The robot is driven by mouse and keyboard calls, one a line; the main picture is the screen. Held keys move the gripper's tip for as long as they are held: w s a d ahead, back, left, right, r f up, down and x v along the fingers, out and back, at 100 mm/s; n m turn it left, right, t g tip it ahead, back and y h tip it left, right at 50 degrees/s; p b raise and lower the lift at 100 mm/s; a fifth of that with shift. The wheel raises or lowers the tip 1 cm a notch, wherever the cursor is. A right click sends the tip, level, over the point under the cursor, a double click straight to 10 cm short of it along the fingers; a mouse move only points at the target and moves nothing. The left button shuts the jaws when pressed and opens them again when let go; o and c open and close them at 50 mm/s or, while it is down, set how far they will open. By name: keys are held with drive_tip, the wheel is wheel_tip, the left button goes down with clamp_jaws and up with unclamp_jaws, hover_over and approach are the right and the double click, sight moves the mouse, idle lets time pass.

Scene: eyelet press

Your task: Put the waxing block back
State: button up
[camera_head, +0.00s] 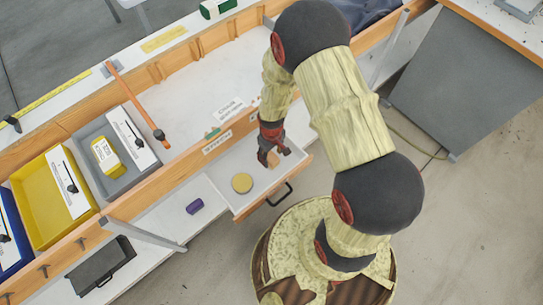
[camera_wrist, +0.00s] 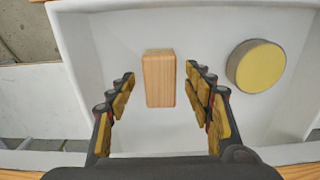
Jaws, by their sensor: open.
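A small light-brown wooden block (camera_wrist: 160,78), which may be the waxing block, lies in an open white drawer (camera_wrist: 112,40). My gripper (camera_wrist: 159,75) is open, with the block lying between the lines of its two fingers and a gap on each side. I cannot tell how high the fingertips are above the drawer floor. In the head view my gripper (camera_head: 273,158) points down into the drawer (camera_head: 224,174) and partly hides the block (camera_head: 273,161). A round yellow disc (camera_wrist: 257,66) lies to the right of the block in the wrist view; it also shows in the head view (camera_head: 242,183).
The drawer has a dark handle (camera_head: 280,195) on its front. A purple object (camera_head: 194,206) lies on the white surface to its left. A yellow bin (camera_head: 40,205), a grey bin (camera_head: 90,137) and an orange-handled tool (camera_head: 135,100) are farther left. A wooden rail (camera_head: 190,160) borders the worktop.

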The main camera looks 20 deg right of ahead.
wheel_tip(320, 180, up, 10)
drive_tip(key=p, duration=0.4)
wheel_tip(320, 180, up, 24)
drive_tip(key=r+m+t, duration=0.1)
drive_tip(key=m+t, duration=0.1)
drive_tip(key=t, duration=0.1)
hover_over(272, 158)
drive_tip(key=s+r+m+t, duration=0.1)
drive_tip(key=s+r+t, duration=0.1)
drive_tip(key=s+r, duration=1.1)
drive_tip(key=shift+a+r+m+t, duration=0.15)
drive_tip(key=shift+r+m+t, duration=0.15)
drive_tip(key=shift+r, duration=0.4)
drive_tip(key=shift+s, duration=0.1)
